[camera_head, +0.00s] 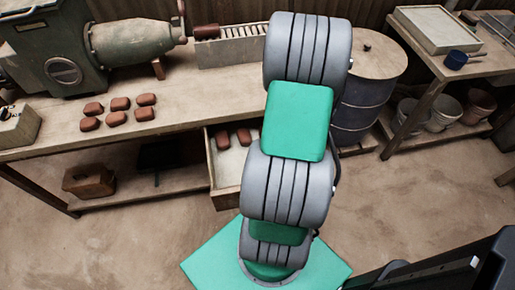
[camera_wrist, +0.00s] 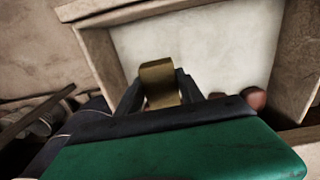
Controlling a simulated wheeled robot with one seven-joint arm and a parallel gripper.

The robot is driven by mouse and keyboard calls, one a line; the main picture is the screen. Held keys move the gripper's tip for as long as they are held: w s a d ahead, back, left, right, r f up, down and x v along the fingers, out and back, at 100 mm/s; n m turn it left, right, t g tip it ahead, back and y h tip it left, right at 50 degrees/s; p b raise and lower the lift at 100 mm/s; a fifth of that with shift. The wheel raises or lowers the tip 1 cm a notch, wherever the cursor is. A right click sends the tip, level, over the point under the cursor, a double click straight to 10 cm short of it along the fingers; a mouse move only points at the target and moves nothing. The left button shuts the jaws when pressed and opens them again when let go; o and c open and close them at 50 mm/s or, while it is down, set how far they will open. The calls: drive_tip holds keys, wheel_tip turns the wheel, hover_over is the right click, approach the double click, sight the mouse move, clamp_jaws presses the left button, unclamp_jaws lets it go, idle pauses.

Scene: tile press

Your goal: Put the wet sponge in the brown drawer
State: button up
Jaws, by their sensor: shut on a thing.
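The sponge (camera_wrist: 158,80), a yellow-brown block, is pinched between the two dark fingers of my gripper (camera_wrist: 158,92) in the wrist view. The brown drawer (camera_head: 211,165) stands pulled out under the workbench in the head view. Its wooden walls and pale floor also show in the wrist view (camera_wrist: 100,55). My gripper holds the sponge over the drawer's pale floor, near its left wall in the wrist view. I cannot tell the height of the sponge above the floor. In the head view, my arm hides the gripper, the sponge and the drawer's right part.
Red-brown lumps (camera_head: 243,137) lie in the drawer. Several more (camera_head: 120,104) lie on the workbench (camera_head: 185,90), beside a green-grey machine (camera_head: 60,55). A metal drum (camera_head: 365,95) stands right of the arm. A side table (camera_head: 432,60) has buckets (camera_head: 441,115) below. The floor in front is clear.

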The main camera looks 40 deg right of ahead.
drive_tip(key=f, duration=0.6)
drive_tip(key=s+f, duration=0.1)
drive_tip(key=f, duration=0.3)
drive_tip(key=shift+d+f+b, duration=0.1)
drive_tip(key=shift+d+b, duration=0.25)
drive_tip(key=shift+d, duration=0.05)
drive_tip(key=shift+f, duration=0.1)
drive_tip(key=o, duration=1.2)
wheel_tip(320, 180, up, 12)
drive_tip(key=shift+r+p, duration=0.1)
drive_tip(key=shift+p, duration=0.3)
drive_tip(key=shift+w+a+r, duration=0.1)
drive_tip(key=shift+w, duration=0.05)
drive_tip(key=w+a+r+n, duration=0.2)
drive_tip(key=w+a+r, duration=0.6)
drive_tip(key=a+r, duration=0.15)
drive_tip(key=s+a+r+n+t, duration=0.1)
drive_tip(key=a+r, duration=0.3)
drive_tip(key=a, duration=0.7)
drive_tip(key=s+a+r+n+t, duration=0.1)
drive_tip(key=a+r+n, duration=0.2)
drive_tip(key=a, duration=0.8)
drive_tip(key=shift+r+t, duration=0.3)
drive_tip(key=shift+r, duration=0.45)
